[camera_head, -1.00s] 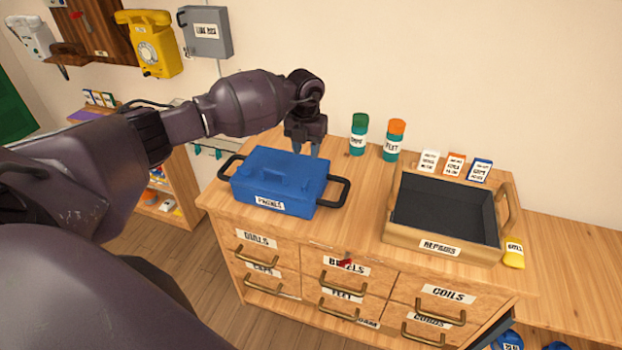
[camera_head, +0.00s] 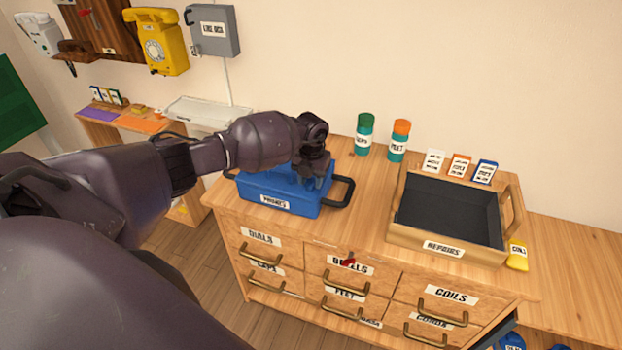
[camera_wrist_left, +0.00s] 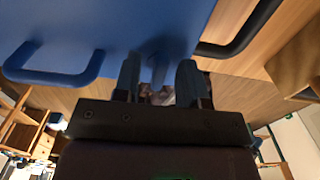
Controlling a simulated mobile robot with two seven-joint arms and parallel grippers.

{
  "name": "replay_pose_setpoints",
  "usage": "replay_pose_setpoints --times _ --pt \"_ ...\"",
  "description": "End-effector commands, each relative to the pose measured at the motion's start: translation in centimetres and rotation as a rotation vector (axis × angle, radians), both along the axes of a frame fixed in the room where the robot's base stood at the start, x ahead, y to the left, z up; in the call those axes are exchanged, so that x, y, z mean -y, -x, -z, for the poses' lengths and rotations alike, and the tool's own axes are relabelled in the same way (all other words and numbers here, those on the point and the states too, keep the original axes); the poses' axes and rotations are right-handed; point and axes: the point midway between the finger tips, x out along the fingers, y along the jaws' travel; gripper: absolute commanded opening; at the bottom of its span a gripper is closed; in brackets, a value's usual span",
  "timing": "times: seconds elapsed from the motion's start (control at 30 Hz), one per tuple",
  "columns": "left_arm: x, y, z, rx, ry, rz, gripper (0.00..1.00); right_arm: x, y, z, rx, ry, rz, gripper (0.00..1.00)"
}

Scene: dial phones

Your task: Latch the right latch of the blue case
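The blue case (camera_head: 278,200), labelled PHONES, sits closed on the left part of the wooden cabinet top, with a black handle loop at each end. My left gripper (camera_head: 318,180) is over the right part of the case and hides much of its lid. In the left wrist view the case (camera_wrist_left: 110,22) fills the upper left. There the left gripper (camera_wrist_left: 158,78) has its fingers apart, with a small blue tab (camera_wrist_left: 157,66), which looks like a latch, between them. I cannot tell whether the fingers touch it. My right gripper is not in view.
An open wooden tray (camera_head: 445,250) labelled REPAIRS stands to the right. A green-capped bottle (camera_head: 363,138) and an orange-capped bottle (camera_head: 398,143) stand behind, with small cards (camera_head: 460,167) at the back right. The top between case and tray is clear.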

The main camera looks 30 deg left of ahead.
Motion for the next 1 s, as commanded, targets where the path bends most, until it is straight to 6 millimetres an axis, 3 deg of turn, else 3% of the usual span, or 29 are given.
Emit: replay_pose_setpoints --times 0.27,0.53,1.0 --pt "0.03 0.0 0.13 0.0 0.001 0.001 0.38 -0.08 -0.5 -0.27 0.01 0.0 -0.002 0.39" --pt "0.03 0.01 0.11 0.0 0.001 0.001 0.0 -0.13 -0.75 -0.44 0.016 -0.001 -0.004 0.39" --pt "0.05 -0.01 0.21 0.0 -0.001 0.085 0.0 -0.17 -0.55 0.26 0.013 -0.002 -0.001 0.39"
